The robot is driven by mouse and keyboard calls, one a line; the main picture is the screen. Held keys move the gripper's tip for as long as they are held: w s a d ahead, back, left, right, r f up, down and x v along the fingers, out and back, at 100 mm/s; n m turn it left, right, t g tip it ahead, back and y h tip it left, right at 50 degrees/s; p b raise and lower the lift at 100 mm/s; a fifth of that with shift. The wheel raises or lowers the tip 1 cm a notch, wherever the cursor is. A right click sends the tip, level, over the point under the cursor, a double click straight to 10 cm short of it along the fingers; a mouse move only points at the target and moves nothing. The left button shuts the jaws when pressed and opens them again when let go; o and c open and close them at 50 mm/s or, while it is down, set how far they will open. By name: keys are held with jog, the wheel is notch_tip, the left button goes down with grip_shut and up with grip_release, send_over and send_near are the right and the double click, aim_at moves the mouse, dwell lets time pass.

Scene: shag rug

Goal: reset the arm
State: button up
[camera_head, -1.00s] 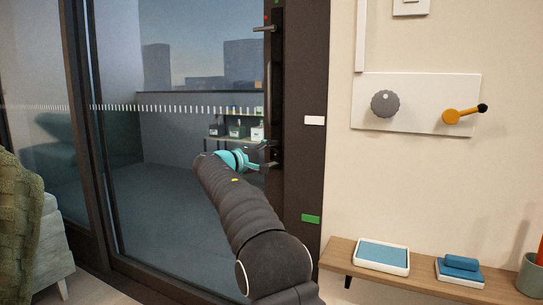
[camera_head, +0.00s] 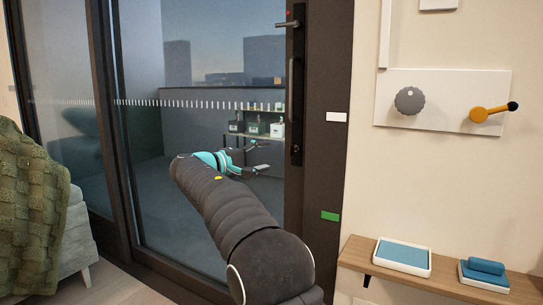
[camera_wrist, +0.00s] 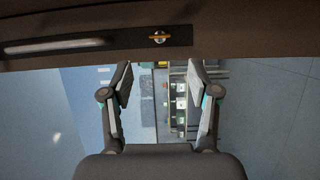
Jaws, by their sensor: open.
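My arm, black with a teal band near the wrist, reaches forward in the head view. My gripper (camera_head: 262,156) is open, its two dark fingers apart, with nothing between them. It is in front of the door glass, left of the long pull handle (camera_head: 293,105) on the dark door frame (camera_head: 322,150) and apart from it. In the wrist view my gripper (camera_wrist: 160,84) shows both fingers spread, with a dark frame bar (camera_wrist: 250,38) crossing the top beyond them.
A lever handle (camera_head: 288,24) is higher on the frame. A wall panel with a grey knob (camera_head: 409,101) and an orange lever (camera_head: 493,112) is to the right, above a wooden shelf (camera_head: 450,286). A seat with a green blanket (camera_head: 35,215) stands at left. Shelved items show behind the glass.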

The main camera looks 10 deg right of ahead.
jog(key=shift+s+a, duration=0.15)
jog(key=shift+a, duration=0.05)
notch_tip(320, 180, down, 11)
jog(key=w+a+n+y, duration=0.1)
jog(key=a+n+y, duration=0.1)
jog(key=y, duration=0.2)
jog(key=s+d+f+g+y, duration=0.2)
jog(key=s+f+g+y, duration=0.1)
jog(key=s+f, duration=0.45)
jog(key=s+d+m+y+p, duration=0.2)
jog(key=s+d+m+y, duration=0.2)
jog(key=s, duration=1.6)
jog(key=s+d+m+g+y+p, duration=0.1)
jog(key=s+d+m+y+p, duration=0.2)
jog(key=s, duration=1.7)
jog(key=d+m+y, duration=0.1)
jog(key=d, duration=0.1)
jog(key=shift+s+d+r, duration=0.2)
jog(key=shift+s+d, duration=0.15)
jog(key=shift+d, duration=0.05)
